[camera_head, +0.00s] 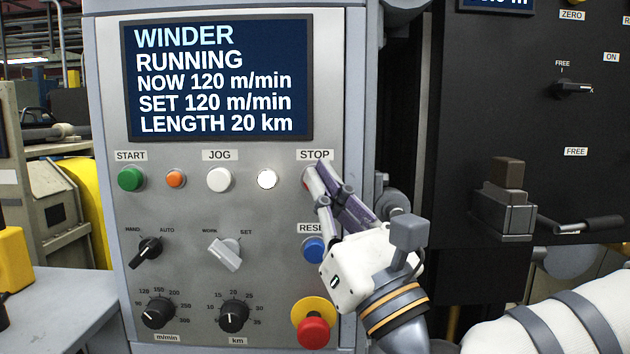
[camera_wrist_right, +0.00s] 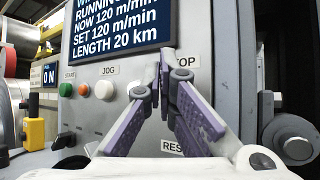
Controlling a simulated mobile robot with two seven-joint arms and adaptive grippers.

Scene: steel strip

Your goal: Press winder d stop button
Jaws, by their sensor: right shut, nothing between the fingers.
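The winder panel (camera_head: 195,200) faces me, and its screen (camera_head: 218,80) reads WINDER, RUNNING, NOW 120 m/min. The STOP label (camera_head: 315,155) is at the panel's upper right. The stop button (camera_head: 307,182) below it shows only as a small reddish sliver behind my fingertips. My right gripper (camera_head: 313,172) is shut and empty, its purple-padded fingertips over the stop button. I cannot tell whether they touch it. In the right wrist view the fingertips (camera_wrist_right: 164,62) meet just left of the STOP label (camera_wrist_right: 185,62), and the button is hidden. My left gripper is not in view.
A green start button (camera_head: 131,179), an orange button (camera_head: 175,179) and a white jog button (camera_head: 219,180) share the row. A lit white button (camera_head: 267,179) is beside the stop button. Below are a blue reset button (camera_head: 314,249) and a red emergency stop (camera_head: 313,333).

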